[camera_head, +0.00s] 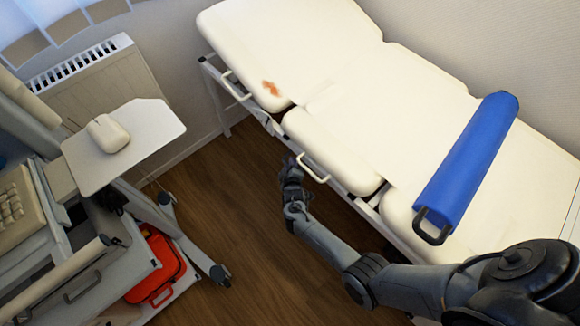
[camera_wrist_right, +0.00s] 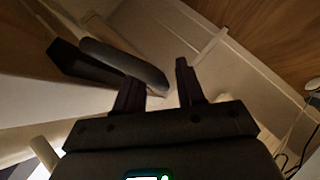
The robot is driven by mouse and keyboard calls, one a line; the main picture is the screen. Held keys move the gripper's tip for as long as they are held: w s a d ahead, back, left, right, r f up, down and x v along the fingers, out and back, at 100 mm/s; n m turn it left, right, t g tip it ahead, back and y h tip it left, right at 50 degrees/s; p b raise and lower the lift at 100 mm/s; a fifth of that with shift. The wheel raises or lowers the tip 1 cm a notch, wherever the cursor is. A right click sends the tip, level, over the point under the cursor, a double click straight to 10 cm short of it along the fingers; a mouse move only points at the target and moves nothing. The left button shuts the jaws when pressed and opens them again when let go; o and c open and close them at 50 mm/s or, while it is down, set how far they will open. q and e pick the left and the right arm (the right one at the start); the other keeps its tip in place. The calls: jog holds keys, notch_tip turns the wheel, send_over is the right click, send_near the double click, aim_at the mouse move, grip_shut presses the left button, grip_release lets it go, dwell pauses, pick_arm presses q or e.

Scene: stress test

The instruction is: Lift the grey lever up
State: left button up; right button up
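The grey lever (camera_wrist_right: 122,62) shows in the right wrist view as a smooth rounded bar beside a dark block. Its free end reaches the space in front of my right gripper (camera_wrist_right: 157,72), whose two dark fingers stand apart. The lever's end appears beyond the fingers, with the left finger overlapping its lower edge; I cannot tell whether they touch. In the head view my right gripper (camera_head: 291,168) is low beside the near edge of the white treatment couch (camera_head: 345,150). I cannot make out the lever there. My left gripper is not in view.
A blue bolster (camera_head: 468,165) lies across the couch at the right. White handles (camera_head: 313,167) stick out from its near side. At left stand a trolley with a white mouse (camera_head: 108,133) and a red case (camera_head: 158,268). Wooden floor (camera_head: 235,200) lies open between.

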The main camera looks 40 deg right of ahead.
jog(key=shift+s+a+r+p, duration=0.2)
jog(key=shift+s+r+p, duration=0.1)
jog(key=shift+s+p, duration=0.1)
jog(key=p+v, duration=0.4)
jog(key=v, duration=0.6)
jog(key=shift+p, duration=0.3)
